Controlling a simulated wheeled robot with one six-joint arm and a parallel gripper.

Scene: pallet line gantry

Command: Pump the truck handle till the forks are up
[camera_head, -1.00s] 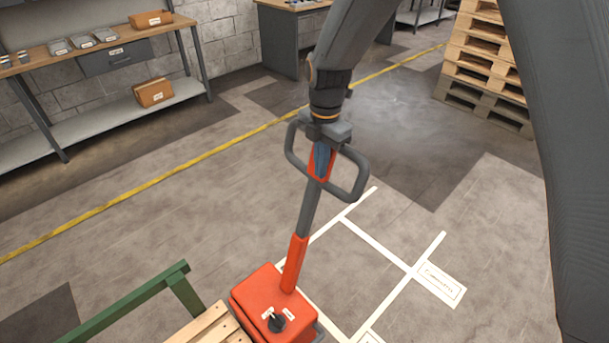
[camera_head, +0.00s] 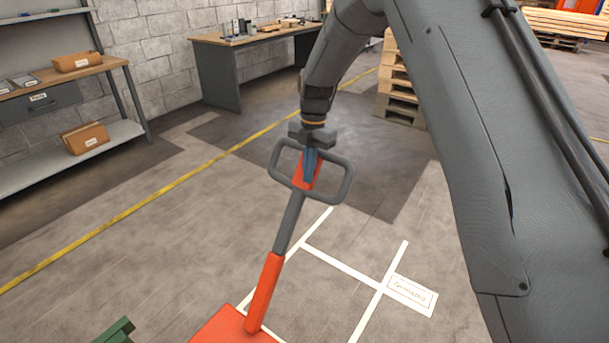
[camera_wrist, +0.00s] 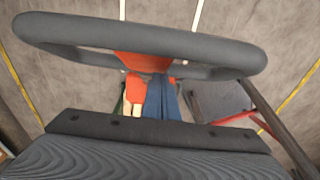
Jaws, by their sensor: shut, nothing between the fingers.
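The truck handle has a grey loop (camera_head: 345,183) with a red-orange piece in its middle, on a grey shaft (camera_head: 288,222) that runs into a red lower tube (camera_head: 264,290). The handle leans up and to the right. The red pump body (camera_head: 232,328) is cut off at the bottom edge. My gripper (camera_head: 310,166) points down into the loop, its blue fingers shut and empty by the red piece. In the wrist view the loop's bar (camera_wrist: 140,38) crosses above the blue fingers (camera_wrist: 161,98). Contact with the loop cannot be told. The forks are not identifiable.
White floor lines with a label plate (camera_head: 411,293) lie right of the handle. A green rail end (camera_head: 116,332) shows at the lower left. A workbench (camera_head: 222,75), shelving (camera_head: 85,160) and stacked pallets (camera_head: 400,95) stand farther back.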

